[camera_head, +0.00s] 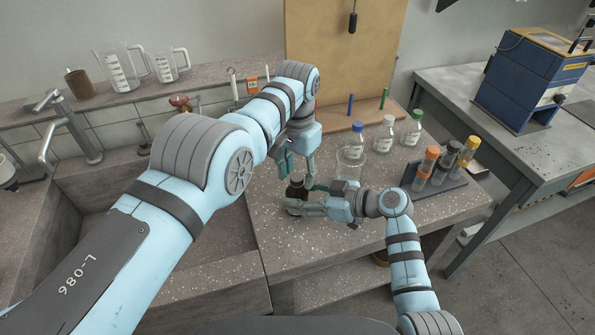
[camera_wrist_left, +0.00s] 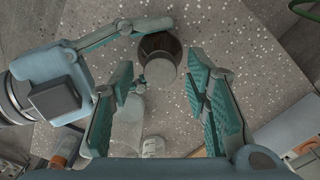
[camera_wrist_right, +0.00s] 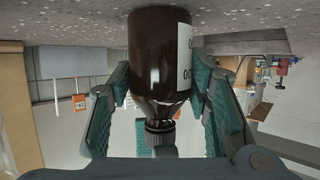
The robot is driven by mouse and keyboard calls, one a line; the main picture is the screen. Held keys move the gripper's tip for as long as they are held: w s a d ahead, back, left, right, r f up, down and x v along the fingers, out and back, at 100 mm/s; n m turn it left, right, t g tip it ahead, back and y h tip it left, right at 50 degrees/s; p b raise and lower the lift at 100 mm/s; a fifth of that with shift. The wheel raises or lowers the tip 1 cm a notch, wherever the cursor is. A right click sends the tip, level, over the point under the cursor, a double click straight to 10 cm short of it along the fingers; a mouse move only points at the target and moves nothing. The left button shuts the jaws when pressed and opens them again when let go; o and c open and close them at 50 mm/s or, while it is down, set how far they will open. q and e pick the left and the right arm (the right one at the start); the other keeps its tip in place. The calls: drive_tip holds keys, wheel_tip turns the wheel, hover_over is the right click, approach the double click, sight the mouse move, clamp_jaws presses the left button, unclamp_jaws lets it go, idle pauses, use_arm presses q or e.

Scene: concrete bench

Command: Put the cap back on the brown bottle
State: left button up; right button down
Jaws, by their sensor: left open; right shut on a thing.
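The brown bottle (camera_head: 297,191) stands upright at the bench's near left part. My right gripper (camera_head: 308,207) is shut on its body from the right; its fingers flank the bottle (camera_wrist_right: 155,60) in the right wrist view. A dark ribbed cap (camera_wrist_right: 160,128) sits at the bottle's neck there; whether it is fully tight I cannot tell. In the left wrist view the cap's round top (camera_wrist_left: 160,72) faces the camera. My left gripper (camera_head: 296,165) is open above the bottle, pointing down. Its fingers (camera_wrist_left: 167,95) are spread apart and empty, clear of the cap.
A glass beaker (camera_head: 350,162) stands right of the bottle. A rack (camera_head: 440,188) with capped tubes is at the right. A sink (camera_head: 200,200) lies left. The front bench is clear.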

use_arm(q)
drive_tip(key=shift+r, duration=2.25)
drive_tip(key=shift+c, duration=0.3)
wheel_tip(320, 180, up, 4)
drive_tip(key=n, duration=0.6)
drive_tip(key=shift+s+a+f+n, duration=0.1)
drive_tip(key=shift+f+n, duration=0.15)
drive_tip(key=shift+n, duration=0.05)
drive_tip(key=shift+f, duration=0.15)
wheel_tip(320, 180, down, 8)
drive_tip(key=shift+r, duration=0.1)
drive_tip(key=shift+c, duration=0.2)
